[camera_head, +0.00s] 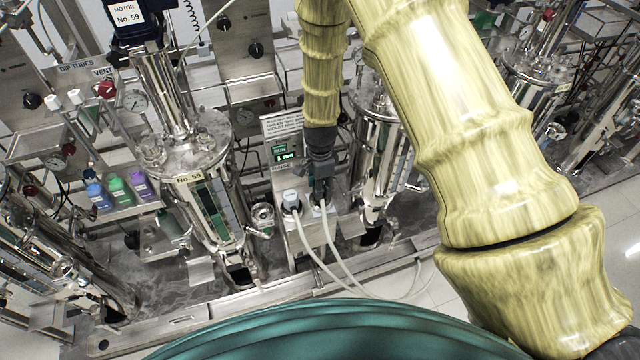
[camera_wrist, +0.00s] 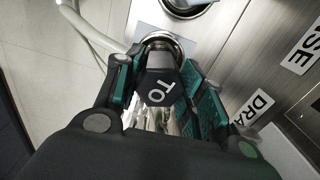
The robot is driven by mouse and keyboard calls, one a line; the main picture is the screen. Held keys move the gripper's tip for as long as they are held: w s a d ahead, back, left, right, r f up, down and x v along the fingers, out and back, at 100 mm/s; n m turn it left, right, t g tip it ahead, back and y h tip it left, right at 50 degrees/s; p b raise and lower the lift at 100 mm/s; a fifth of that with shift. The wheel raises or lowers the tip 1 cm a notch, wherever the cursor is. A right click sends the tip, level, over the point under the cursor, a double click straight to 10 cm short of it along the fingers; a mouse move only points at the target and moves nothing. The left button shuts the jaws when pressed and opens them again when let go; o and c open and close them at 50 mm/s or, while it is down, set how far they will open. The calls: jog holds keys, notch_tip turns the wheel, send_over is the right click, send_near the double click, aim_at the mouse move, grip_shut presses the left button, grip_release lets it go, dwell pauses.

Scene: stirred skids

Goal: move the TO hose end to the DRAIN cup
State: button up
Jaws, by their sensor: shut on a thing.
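The TO hose end (camera_wrist: 160,88) is a dark block with white "TO" lettering, seen in the wrist view. My gripper (camera_wrist: 158,80) is shut on it, with a green-padded finger on each side. Just beyond it is a round metal cup rim (camera_wrist: 165,42), partly covered by the hose end; I cannot tell whether the end sits inside or above it. A label reading "DRA" (camera_wrist: 254,108), its rest hidden by a finger, is on the panel to the right. In the head view my gripper (camera_head: 322,196) points down at the small steel stand, its fingertips partly hidden.
Another hose end (camera_head: 291,198) with a pale top stands just left of my gripper. Two pale hoses (camera_head: 335,262) run from the stand to the floor. Steel vessels stand close on both sides, one labelled No. 59 (camera_head: 188,180). A small green display (camera_head: 284,152) is behind.

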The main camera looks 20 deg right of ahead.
jog(key=shift+f+b, duration=0.3)
jog(key=shift+f, duration=0.5)
jog(key=o, duration=1.4)
jog(key=shift+r, duration=0.2)
jog(key=shift+w+r, duration=0.2)
jog(key=shift+r, duration=3.8)
jog(key=r+p, duration=0.5)
jog(key=r, duration=0.1)
jog(key=r+p, duration=0.4)
jog(key=r, duration=0.2)
jog(key=shift+s+r+p, duration=0.2)
jog(key=shift+r+p, duration=0.2)
